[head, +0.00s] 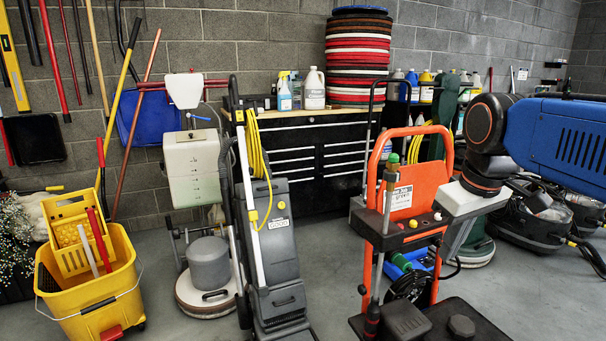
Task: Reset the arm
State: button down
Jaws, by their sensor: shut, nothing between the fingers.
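My arm reaches in from the right edge of the head view, with a blue link and black joints. My gripper (453,243) hangs at its end, under a white block, with its grey fingers pointing down. It is shut and holds nothing. It is in front of the right side of an orange-framed machine (415,180), and I cannot tell how far apart they are. A stack of red, black and brown buffer pads (357,60) stands on the workbench at the back, away from my gripper.
A black workbench (300,160) with drawers stands by the wall, with bottles on top. A yellow mop bucket (95,290), a floor polisher (208,285) and a grey upright machine (275,250) crowd the left and middle. More machines (535,225) stand at right. Little floor is free.

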jog(key=s+f+m+t, duration=0.1)
jog(key=s+f+m, duration=0.1)
jog(key=s+f, duration=0.3)
jog(key=s+d+f+m, duration=0.1)
jog(key=s+f+m, duration=0.1)
jog(key=s+f, duration=0.4)
notch_tip(320, 180, down, 4)
jog(key=shift+f+t, duration=0.2)
jog(key=shift+t, duration=0.2)
